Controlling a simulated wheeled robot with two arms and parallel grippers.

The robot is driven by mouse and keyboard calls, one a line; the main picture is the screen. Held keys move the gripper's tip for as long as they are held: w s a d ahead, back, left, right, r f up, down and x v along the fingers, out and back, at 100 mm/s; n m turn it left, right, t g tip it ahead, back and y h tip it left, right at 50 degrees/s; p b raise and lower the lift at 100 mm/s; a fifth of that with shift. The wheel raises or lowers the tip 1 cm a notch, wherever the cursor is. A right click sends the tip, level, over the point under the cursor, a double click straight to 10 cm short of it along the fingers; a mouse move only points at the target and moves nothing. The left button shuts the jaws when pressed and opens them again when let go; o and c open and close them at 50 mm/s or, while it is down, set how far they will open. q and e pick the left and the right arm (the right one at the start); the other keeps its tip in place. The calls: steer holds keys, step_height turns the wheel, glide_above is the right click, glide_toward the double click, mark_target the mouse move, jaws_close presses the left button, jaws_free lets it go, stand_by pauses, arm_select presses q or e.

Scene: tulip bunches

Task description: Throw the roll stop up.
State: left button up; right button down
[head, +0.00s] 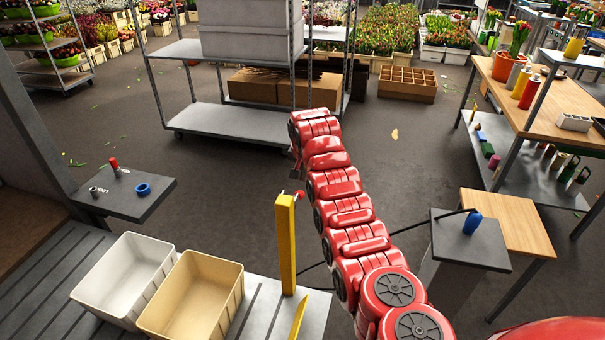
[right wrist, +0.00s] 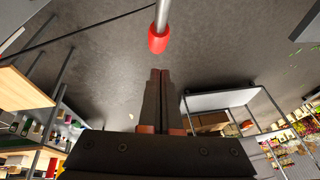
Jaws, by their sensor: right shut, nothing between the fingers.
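A yellow post (head: 286,245) stands upright at the edge of the grey bench, with a small red knob (head: 300,194) at its top right; I take this to be the roll stop's lever. In the right wrist view a metal rod ends in the red knob (right wrist: 158,40), just beyond my fingertips and apart from them. Which way the lever is set is hard to tell. My right gripper (right wrist: 160,72) is shut and empty; in the head view it is mostly hidden by my red arm, above the post's top. My left gripper is not in view.
White (head: 125,278) and tan (head: 192,295) bins sit left of the post. A grey stand (head: 130,195) holds a red-topped knob and a blue ring (head: 143,189). A blue object (head: 472,222) stands on a dark pedestal at right. A shelf cart (head: 232,118) stands behind.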

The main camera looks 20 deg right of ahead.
mark_target(302, 191)
steer(key=shift+r, duration=0.1)
steer(key=shift+w+g, duration=0.1)
steer(key=shift+g, duration=0.2)
steer(key=shift+f, duration=0.25)
steer(key=shift+f, duration=0.4)
stand_by(0.4)
steer(key=shift+f+b, duration=0.5)
steer(key=shift+f+b, duration=0.5)
steer(key=shift+b, duration=0.05)
stand_by(0.5)
